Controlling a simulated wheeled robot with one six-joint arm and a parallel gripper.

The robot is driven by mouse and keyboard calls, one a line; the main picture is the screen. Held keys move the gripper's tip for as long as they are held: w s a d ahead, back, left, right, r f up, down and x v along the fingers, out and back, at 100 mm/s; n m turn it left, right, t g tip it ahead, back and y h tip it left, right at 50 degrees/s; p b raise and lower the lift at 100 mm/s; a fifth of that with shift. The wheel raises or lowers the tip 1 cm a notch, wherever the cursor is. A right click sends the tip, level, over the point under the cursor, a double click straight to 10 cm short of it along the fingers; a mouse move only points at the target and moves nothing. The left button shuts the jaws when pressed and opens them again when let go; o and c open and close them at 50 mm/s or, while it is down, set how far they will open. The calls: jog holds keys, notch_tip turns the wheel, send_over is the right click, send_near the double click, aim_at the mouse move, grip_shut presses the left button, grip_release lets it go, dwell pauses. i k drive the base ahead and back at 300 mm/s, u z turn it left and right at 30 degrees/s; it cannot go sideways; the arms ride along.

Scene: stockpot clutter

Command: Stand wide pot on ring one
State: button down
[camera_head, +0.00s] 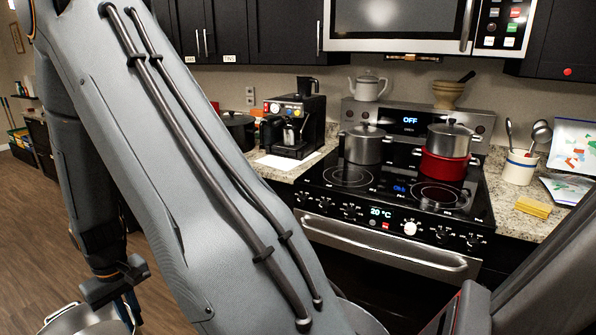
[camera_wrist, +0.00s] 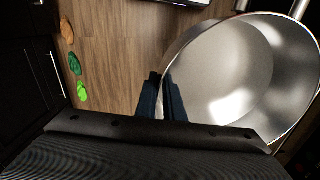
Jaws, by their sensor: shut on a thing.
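A wide steel pot (camera_wrist: 215,75) with an open top and an empty, shiny inside fills the right of the wrist view. My gripper (camera_wrist: 167,82) is shut on its rim, with the two dark fingers at the near-left edge of the wall. In the head view my gripper (camera_head: 128,312) is at the lower left, holding the pot (camera_head: 68,320), which is cut off by the frame. The stove top (camera_head: 395,190) has two bare front rings, front left (camera_head: 348,176) and front right (camera_head: 440,195). I cannot tell which ring is ring one.
A lidded steel pot (camera_head: 364,147) stands at the back left of the stove. Another lidded steel pot (camera_head: 450,138) sits on a red pot (camera_head: 443,166) at the back right. A coffee machine (camera_head: 294,125) is left of the stove. The oven handle (camera_head: 385,250) sticks out in front.

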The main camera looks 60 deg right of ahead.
aim_at(348, 176)
jog(key=i, duration=2.05)
jog(key=z, duration=3.25)
